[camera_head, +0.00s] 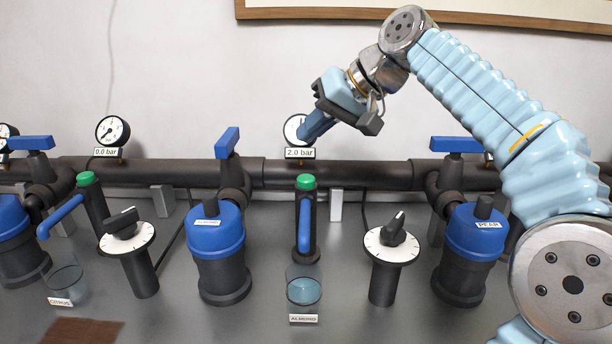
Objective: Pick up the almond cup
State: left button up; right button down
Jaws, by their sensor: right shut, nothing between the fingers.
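The almond cup (304,291) is a clear cup, with what looks like water in it, standing upright at the front centre of the grey surface. A small plate reading ALMOND (303,318) is just in front of it. A blue spout with a green cap (306,182) is right behind and above the cup. My right gripper (308,134) is shut and empty, well above the cup and apart from it, in front of the 2.0 bar gauge. My left gripper is not in view.
Blue-topped filters (217,240) and (473,240) and dial knobs (127,236) and (392,243) flank the cup. Another clear cup (69,285) stands at the left. A dark pipe (280,174) with blue valve levers runs behind. The grey surface (340,305) beside the almond cup is clear.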

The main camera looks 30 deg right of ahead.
aim_at(303, 278)
jog(key=k+j, duration=1.2)
jog(key=k, duration=0.05)
